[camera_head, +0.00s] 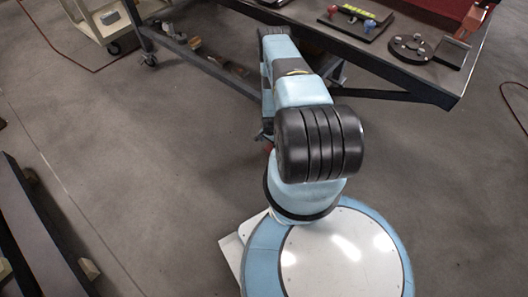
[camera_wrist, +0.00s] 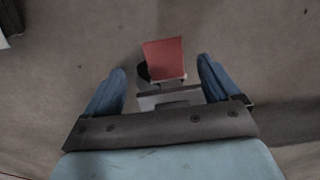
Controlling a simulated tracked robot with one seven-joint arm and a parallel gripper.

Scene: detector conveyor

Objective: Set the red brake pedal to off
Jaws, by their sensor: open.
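The red brake pedal (camera_wrist: 163,58) is in the upper middle of the wrist view, a flat red plate with a dark rounded part partly hidden behind it. My gripper (camera_wrist: 163,78) is open, with its two blue fingers on either side of the pedal's lower end. I see a gap on both sides and no contact. I cannot tell the pedal's tilt or setting for sure. In the head view my arm hides the gripper, and only a small reddish patch shows beside the arm.
A dark workbench (camera_head: 405,75) with small parts on it stands at the upper right. A pale wheeled cabinet (camera_head: 105,18) stands at the upper left. A dark beam (camera_head: 35,235) lies at the lower left. The floor (camera_head: 150,150) left of my arm is clear.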

